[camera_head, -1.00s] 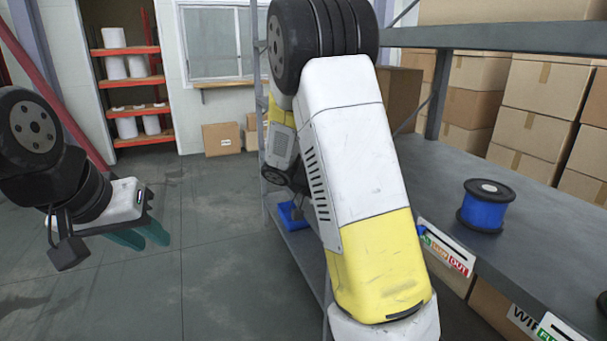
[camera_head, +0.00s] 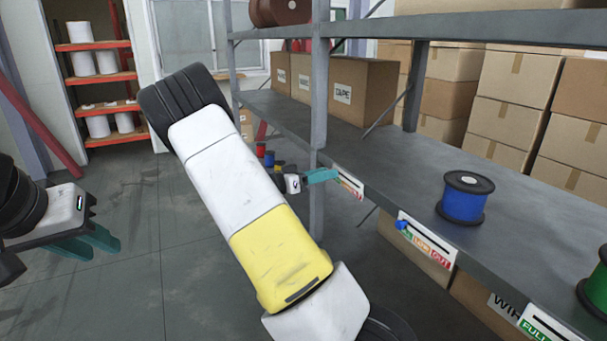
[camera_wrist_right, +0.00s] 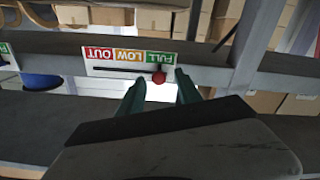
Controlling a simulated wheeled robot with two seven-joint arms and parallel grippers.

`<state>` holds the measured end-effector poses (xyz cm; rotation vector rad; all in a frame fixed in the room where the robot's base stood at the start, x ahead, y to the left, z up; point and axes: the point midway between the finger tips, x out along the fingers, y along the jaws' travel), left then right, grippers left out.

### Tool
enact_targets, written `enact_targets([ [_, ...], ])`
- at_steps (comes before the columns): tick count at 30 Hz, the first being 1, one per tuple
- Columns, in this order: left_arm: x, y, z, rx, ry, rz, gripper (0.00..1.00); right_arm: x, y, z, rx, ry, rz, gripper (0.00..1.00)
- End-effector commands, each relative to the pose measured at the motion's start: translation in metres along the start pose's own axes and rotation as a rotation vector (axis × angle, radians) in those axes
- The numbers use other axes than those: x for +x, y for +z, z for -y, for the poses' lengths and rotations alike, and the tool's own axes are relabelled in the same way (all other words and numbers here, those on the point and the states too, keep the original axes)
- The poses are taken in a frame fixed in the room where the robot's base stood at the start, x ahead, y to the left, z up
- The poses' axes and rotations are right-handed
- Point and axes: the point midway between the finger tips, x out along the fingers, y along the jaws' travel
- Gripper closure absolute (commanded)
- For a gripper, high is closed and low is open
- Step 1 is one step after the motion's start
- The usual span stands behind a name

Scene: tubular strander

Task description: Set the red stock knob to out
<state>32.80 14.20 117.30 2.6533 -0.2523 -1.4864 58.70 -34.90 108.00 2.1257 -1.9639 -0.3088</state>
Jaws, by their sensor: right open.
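The red stock knob (camera_wrist_right: 159,78) sits on a slotted label (camera_wrist_right: 128,60) with green FULL, yellow-orange LOW and red OUT fields. The label looks upside down in the right wrist view, and the knob is at the FULL end. My right gripper (camera_wrist_right: 160,80) is open, with one teal finger on each side of the knob. I cannot tell whether either finger touches it. In the head view my right gripper (camera_head: 322,176) is at the same label (camera_head: 350,184) on the shelf edge, and the knob is hidden. My left gripper (camera_head: 96,241) hangs over the floor, away from the shelf.
A label with a blue knob (camera_head: 402,225) is nearer on the shelf edge (camera_head: 480,262). A blue spool (camera_head: 464,197) and a green spool (camera_head: 597,285) stand on the shelf. A grey upright post (camera_head: 319,80) rises close beside my right gripper. Cardboard boxes stand behind.

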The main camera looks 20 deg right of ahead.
Motion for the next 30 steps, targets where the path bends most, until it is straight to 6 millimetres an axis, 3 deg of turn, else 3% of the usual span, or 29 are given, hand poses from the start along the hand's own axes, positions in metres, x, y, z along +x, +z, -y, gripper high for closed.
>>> enact_targets([
  [11, 0.0, 0.0, 0.0, 0.0, 0.0, 0.0, 0.72, 0.0098, 0.0004, -0.0003, 0.0, 0.0, 0.002, 0.59],
  [18, 0.0, 0.0, 0.0, 0.0, 0.0, 0.0, 0.72, 0.0097, 0.0004, -0.0004, 0.0, 0.0, 0.002, 1.0],
  [30, 0.0, 0.0, 0.0, 0.0, 0.0, 0.0, 0.72, 0.0096, 0.0004, -0.0003, 0.0, 0.0, 0.002, 1.0],
])
